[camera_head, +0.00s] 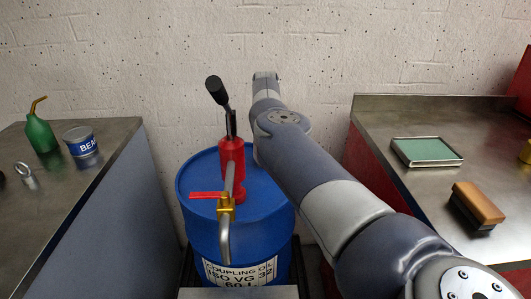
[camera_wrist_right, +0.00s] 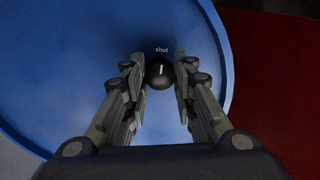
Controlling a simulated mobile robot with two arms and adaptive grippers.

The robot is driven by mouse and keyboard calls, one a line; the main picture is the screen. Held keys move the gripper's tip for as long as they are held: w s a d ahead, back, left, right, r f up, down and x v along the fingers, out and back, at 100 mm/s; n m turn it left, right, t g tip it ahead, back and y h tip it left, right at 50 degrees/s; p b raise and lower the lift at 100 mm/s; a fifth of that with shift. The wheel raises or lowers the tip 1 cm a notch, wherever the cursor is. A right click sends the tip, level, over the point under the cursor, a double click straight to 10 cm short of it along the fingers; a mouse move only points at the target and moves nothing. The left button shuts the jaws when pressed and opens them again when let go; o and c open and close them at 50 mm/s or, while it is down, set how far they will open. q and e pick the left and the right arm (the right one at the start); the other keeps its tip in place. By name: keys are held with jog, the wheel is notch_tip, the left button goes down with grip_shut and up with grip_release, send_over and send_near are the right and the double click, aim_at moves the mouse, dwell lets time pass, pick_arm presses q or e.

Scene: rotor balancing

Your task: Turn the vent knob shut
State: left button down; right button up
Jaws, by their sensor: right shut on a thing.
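The vent knob (camera_wrist_right: 160,78) is small, round and black, with a short white mark on top. It sits on the blue lid of the oil drum (camera_wrist_right: 60,75). The word "shut" (camera_wrist_right: 161,50) is printed on the lid just above the knob in the right wrist view, and the white mark points toward it. My right gripper (camera_wrist_right: 160,66) is shut on the knob, one finger on each side. In the head view my right arm hides the knob and the gripper. The drum (camera_head: 205,235) stands upright against the wall. My left gripper is out of view.
A red hand pump (camera_head: 231,160) with a black-tipped lever and a brass tap (camera_head: 226,208) rises from the drum lid. Metal benches flank the drum, with a green oil can (camera_head: 40,134) and a tin (camera_head: 80,142) left, a green-topped tray (camera_head: 427,151) and a brush (camera_head: 477,205) right.

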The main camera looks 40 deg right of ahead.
jog(key=shift+n, duration=0.4)
jog(key=o, duration=1.1)
jog(key=shift+r, duration=0.1)
notch_tip(320, 180, up, 7)
jog(key=shift+r, duration=0.2)
